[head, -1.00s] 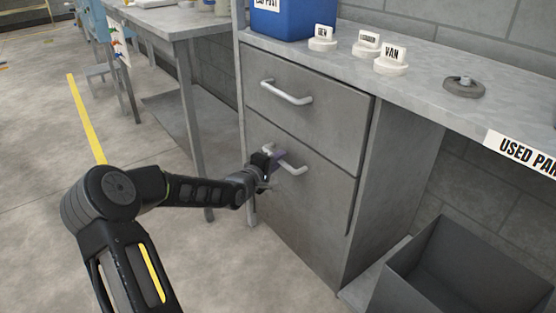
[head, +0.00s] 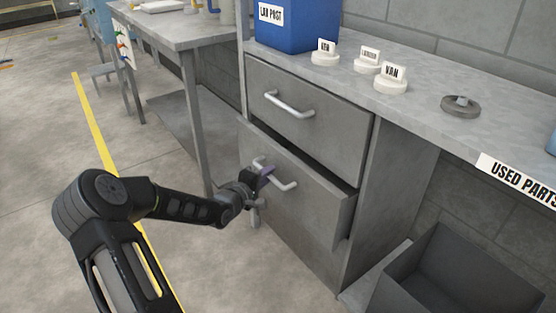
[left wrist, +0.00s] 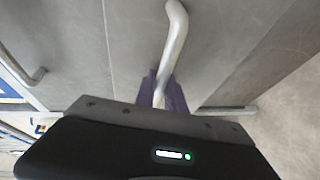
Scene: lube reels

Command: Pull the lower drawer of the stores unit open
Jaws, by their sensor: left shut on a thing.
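The stores unit (head: 385,185) is a grey cabinet with two drawers. Its lower drawer (head: 300,215) stands partly out, with a dark gap above its front. My left gripper (head: 266,175) is shut on the lower drawer's handle (head: 287,186), towards the handle's left end. In the left wrist view the pale handle bar (left wrist: 175,40) runs down between the purple fingers (left wrist: 160,95). The upper drawer (head: 310,110) is closed, with its own handle (head: 288,105). The inside of the lower drawer is hidden. My right gripper is not in view.
A blue bin (head: 290,30), several white labelled knobs (head: 390,85) and a grey disc (head: 461,105) are on the worktop. A dark open box (head: 450,275) sits at the lower right. A bench (head: 175,25) stands left. The floor in front is clear.

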